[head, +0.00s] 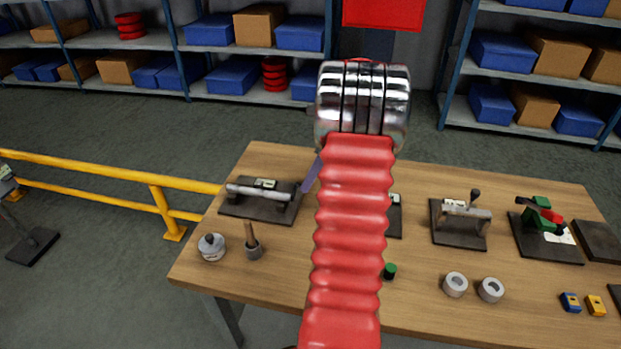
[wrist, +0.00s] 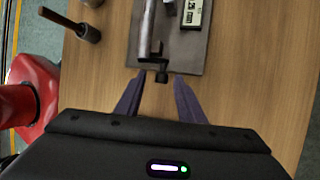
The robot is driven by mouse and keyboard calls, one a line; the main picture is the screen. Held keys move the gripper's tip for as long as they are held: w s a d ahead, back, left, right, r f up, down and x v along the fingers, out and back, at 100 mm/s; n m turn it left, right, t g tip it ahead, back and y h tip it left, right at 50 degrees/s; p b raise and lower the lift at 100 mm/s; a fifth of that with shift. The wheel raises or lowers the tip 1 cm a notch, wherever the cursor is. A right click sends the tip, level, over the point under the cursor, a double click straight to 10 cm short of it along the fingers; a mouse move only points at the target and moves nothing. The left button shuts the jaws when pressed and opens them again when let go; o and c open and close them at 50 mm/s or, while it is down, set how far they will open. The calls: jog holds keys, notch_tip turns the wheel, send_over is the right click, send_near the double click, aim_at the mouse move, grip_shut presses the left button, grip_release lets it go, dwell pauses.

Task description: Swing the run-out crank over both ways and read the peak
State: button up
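The run-out fixture (head: 236,210) is a dark plate with a grey shaft lying across it, at the left of the bench in the head view. The plate (wrist: 194,60) also shows in the wrist view, with a small digital readout (wrist: 193,13) whose figures I cannot read. A small dark crank (wrist: 160,66) sits at the shaft's near end. My gripper (wrist: 159,76) is open, its two purple fingers on either side of the crank's end, with gaps visible at both sides. In the head view, one purple finger (head: 311,175) shows beside the plate; my arm hides the rest.
A grey pot (head: 211,247) and a brown-handled tool in a cup (head: 254,247) stand in front of the fixture. Another fixture (head: 460,225), a green-and-red device (head: 543,217) and two grey rings (head: 455,285) are to the right. A yellow rail (head: 110,173) runs left of the bench.

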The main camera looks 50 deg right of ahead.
jog(key=shift+c, duration=0.5)
jog(key=c, duration=0.7)
grip_shut()
jog(key=shift+s+a, duration=0.1)
jog(key=shift+s+a+r+t+h, duration=0.2)
jog(key=shift+a+r+t+h, duration=0.2)
jog(key=shift+h, duration=0.4)
jog(key=shift+s+a+r+n+t+h, duration=0.1)
jog(key=shift+a+r+n+t+h, duration=0.15)
jog(key=shift+h, duration=0.35)
jog(key=shift+s+a+r+n+t+h, duration=0.15)
jog(key=shift+a+t+h, duration=0.2)
jog(key=shift+h, duration=0.25)
jog(key=shift+s+a+r+n+t+h, duration=0.1)
jog(key=shift+a+n+t+h, duration=0.1)
jog(key=shift+a+h, duration=0.3)
jog(key=shift+d, duration=0.1)
